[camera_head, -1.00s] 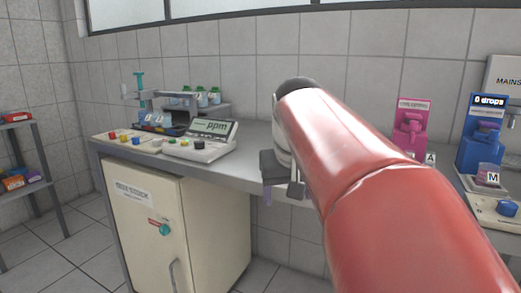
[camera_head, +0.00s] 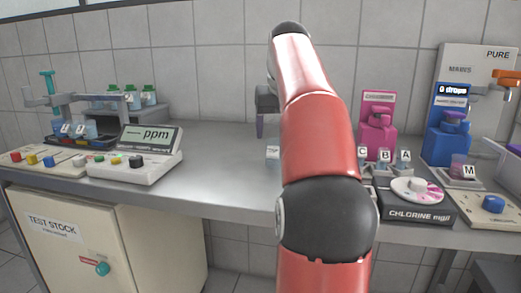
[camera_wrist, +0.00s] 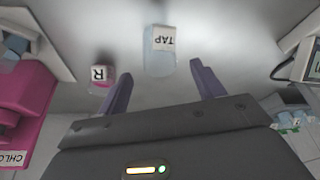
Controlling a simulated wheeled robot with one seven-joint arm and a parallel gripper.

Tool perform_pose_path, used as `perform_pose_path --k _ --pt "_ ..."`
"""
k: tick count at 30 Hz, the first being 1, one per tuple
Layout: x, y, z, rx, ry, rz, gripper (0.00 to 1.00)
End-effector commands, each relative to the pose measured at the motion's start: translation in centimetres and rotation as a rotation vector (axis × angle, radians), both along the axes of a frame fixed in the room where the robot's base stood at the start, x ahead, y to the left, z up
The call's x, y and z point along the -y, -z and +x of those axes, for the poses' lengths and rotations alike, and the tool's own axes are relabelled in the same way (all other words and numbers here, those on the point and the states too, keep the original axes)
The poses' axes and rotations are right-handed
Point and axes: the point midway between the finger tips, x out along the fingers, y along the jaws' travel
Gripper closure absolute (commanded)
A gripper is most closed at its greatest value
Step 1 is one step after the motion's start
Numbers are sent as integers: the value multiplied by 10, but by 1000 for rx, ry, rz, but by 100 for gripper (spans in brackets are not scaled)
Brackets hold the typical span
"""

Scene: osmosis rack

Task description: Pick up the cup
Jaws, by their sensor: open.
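A clear bluish cup labelled TAP (camera_wrist: 160,62) stands on the counter in the wrist view, ahead of and between my fingers. In the head view only a bit of a pale label (camera_head: 272,152) shows left of my arm, and it seems to be this cup. My gripper (camera_wrist: 162,76) is open, with its two purple fingers apart and nothing held. In the head view it is mostly hidden behind my red arm, with a purple finger (camera_head: 260,126) showing. A small pink-filled cup labelled R (camera_wrist: 101,80) stands left of the TAP cup. A cup labelled M (camera_head: 463,167) sits under the blue dispenser.
The pink dispenser (camera_head: 377,130), the blue dispenser (camera_head: 447,145) and the chlorine meter (camera_head: 418,211) crowd the right. Small cups labelled C, B and A (camera_head: 383,165) stand by the pink one. The ppm meter (camera_head: 135,160) is at left. The counter (camera_head: 215,165) between is clear.

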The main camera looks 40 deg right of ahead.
Motion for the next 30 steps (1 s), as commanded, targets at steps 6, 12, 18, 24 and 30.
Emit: perform_pose_path --k 6,12,18,24,30 --pt "5 22 6 -1 2 0 33" --pt "8 48 14 -2 1 0 33" --pt "12 69 22 0 2 1 33" --pt "12 72 24 1 1 0 33" --pt "12 72 24 1 1 0 48"
